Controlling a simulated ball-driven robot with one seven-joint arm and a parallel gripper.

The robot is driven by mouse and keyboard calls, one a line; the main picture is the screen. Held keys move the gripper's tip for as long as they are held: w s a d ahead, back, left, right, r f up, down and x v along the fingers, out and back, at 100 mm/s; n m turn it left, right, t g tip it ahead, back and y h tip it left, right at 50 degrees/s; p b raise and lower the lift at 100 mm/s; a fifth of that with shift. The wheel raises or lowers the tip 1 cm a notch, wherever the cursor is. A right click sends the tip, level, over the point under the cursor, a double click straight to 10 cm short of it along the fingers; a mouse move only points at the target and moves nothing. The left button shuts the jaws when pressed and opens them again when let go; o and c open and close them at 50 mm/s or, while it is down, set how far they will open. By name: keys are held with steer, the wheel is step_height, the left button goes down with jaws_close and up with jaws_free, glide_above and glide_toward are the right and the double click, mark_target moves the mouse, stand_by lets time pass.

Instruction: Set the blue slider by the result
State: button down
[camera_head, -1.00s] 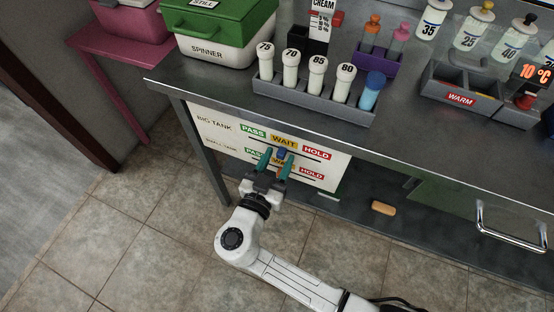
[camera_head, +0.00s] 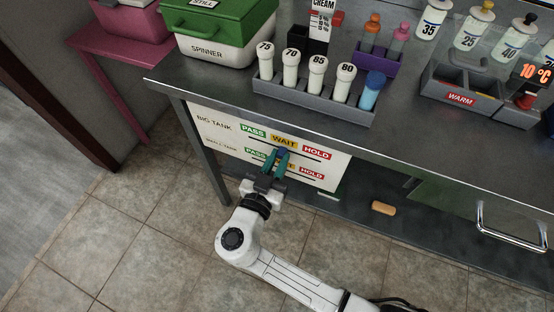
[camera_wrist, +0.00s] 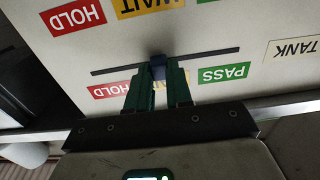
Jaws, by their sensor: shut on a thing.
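The blue slider (camera_head: 284,152) sits in the upper slot of the white panel (camera_head: 325,180), the slot of the BIG TANK row. It stands near the middle of the slot, below the yellow WAIT label (camera_head: 284,143). The green PASS label (camera_head: 252,131) is to its left and the red HOLD label (camera_head: 317,153) to its right. My gripper (camera_head: 276,157) is shut on the slider, its green fingers on either side of it. In the wrist view the panel appears upside down; the slider (camera_wrist: 158,67) shows between the fingertips and the fingers hide that row's WAIT label.
A SMALL TANK row with its own labels lies below, partly hidden by my gripper. On the bench above stand a tube rack (camera_head: 315,98), a green-lidded SPINNER box (camera_head: 218,40) and a WARM tray (camera_head: 460,98). Tiled floor lies in front.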

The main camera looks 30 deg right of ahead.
steer(key=s+d, duration=0.1)
steer(key=s, duration=0.1)
steer(key=s+d+b, duration=0.1)
steer(key=s+d, duration=0.3)
steer(key=shift+s+b, duration=0.3)
steer(key=shift+s, duration=0.1)
steer(key=c, duration=1)
jaws_free()
steer(key=shift+a, duration=0.1)
glide_toward(317, 160)
steer(key=b+v, duration=0.1)
steer(key=v, duration=0.4)
